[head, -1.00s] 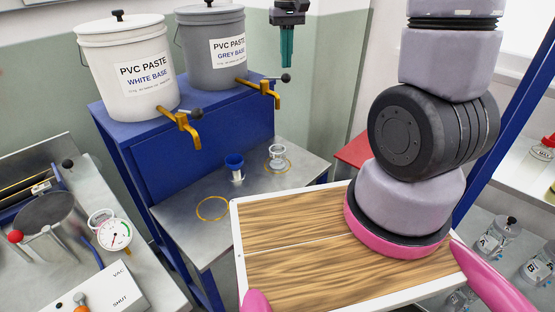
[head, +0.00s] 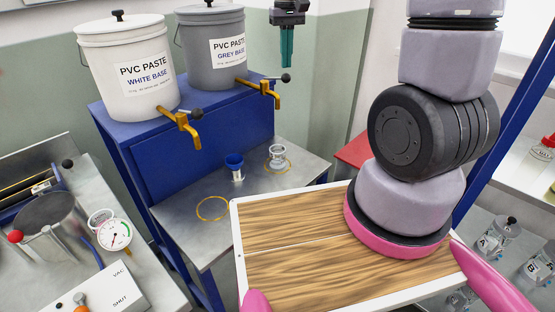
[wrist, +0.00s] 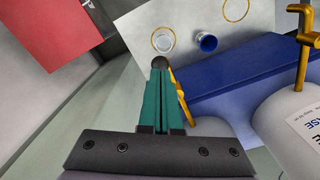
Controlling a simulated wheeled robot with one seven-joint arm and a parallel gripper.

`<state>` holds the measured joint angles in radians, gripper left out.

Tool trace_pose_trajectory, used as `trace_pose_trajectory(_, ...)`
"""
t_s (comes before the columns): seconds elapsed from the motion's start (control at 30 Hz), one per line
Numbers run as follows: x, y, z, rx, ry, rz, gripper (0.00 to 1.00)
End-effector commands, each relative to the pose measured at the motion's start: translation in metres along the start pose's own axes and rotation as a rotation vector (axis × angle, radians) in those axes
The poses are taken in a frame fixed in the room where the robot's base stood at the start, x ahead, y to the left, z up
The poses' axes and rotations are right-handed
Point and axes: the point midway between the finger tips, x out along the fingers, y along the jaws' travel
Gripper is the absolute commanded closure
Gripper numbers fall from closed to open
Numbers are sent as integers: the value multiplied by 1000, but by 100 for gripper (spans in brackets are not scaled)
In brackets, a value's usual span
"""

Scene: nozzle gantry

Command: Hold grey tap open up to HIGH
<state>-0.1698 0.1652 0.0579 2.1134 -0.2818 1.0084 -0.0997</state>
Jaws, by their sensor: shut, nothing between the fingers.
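The grey tap (head: 262,88) is a brass spout on the front of the grey base bucket (head: 225,55), with a black-knobbed lever (head: 286,77) pointing out to the right. My gripper (head: 287,65) has teal fingers pointing down, shut and empty, just above that knob. In the wrist view the knob (wrist: 159,63) appears right at the fingertips (wrist: 160,72); I cannot tell whether they touch. The brass tap (wrist: 180,92) is partly hidden behind the fingers. A clear cup (head: 278,154) stands in a yellow ring below the grey tap. Its marks are too small to read.
A white base bucket (head: 125,80) with its own tap (head: 184,124) stands to the left on the blue stand (head: 150,150). A blue cup (head: 234,163) stands beside the clear cup. An empty yellow ring (head: 212,208) lies nearer on the metal shelf.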

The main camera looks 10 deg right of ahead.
Motion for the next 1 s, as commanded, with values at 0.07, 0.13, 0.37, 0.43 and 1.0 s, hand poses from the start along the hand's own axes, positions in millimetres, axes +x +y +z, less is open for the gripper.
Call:
trace_pose_trajectory(0.07, 0, 0, 0, 0, 0, 0, 100)
trace_pose_trajectory(0.13, 0, 0, 0, 0, 0, 0, 100)
trace_pose_trajectory(0.37, 8, 0, 0, 1, -2, 0, 100)
trace_pose_trajectory(0.43, 12, 0, 0, 1, -2, 0, 100)
trace_pose_trajectory(1.0, 41, 0, 0, 0, -2, 0, 100)
